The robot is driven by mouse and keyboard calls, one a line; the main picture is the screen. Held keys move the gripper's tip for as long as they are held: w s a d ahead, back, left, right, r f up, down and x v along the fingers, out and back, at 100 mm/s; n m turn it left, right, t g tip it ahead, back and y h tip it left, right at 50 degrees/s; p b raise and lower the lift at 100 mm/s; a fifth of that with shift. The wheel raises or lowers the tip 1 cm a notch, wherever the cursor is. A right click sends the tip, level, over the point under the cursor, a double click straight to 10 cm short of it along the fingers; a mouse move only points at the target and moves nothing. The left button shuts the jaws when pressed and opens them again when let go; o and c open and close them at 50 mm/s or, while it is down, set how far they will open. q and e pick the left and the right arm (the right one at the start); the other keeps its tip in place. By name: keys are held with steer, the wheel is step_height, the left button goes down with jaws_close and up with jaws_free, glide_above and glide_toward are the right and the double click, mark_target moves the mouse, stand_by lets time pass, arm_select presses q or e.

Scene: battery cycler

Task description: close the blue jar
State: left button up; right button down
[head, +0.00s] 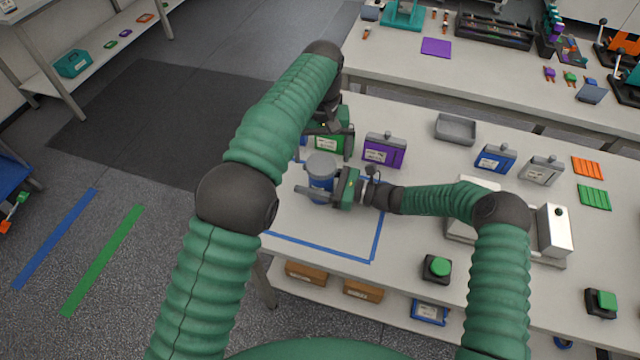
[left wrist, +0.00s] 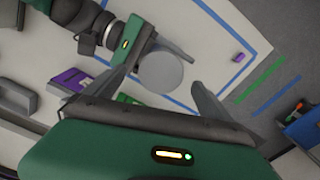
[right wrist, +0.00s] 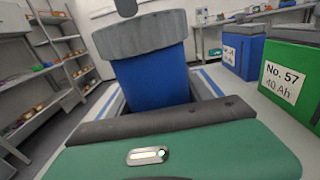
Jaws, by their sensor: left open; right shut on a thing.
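The blue jar (head: 321,184) stands on the bench inside a blue tape outline, with a grey round lid (head: 321,163) on its top. The right wrist view shows the jar (right wrist: 155,80) and the lid (right wrist: 140,36) close up; I cannot tell whether the lid is fastened. My right gripper (head: 328,190) is shut on the jar's body from the right. My left gripper (head: 330,127) is open behind and above the jar. In the left wrist view the lid (left wrist: 160,72) shows between the spread fingers, apparently without contact.
A green battery (head: 328,141) and a purple battery (head: 384,150) stand behind the jar. A green button (head: 437,268) sits near the front edge.

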arm_select(q)
step_height(320, 180, up, 4)
steer(key=shift+r, duration=0.15)
steer(key=shift+w, duration=0.1)
arm_select(e)
steer(key=shift+c, duration=1.8)
jaws_free()
arm_select(q)
steer(key=shift+d+f+b, duration=0.15)
steer(key=shift+f+b, duration=0.4)
arm_select(e)
steer(key=v, duration=0.7)
steer(key=shift+d, duration=0.4)
steer(key=shift+a, duration=0.15)
arm_select(q)
steer(key=shift+r, duration=0.1)
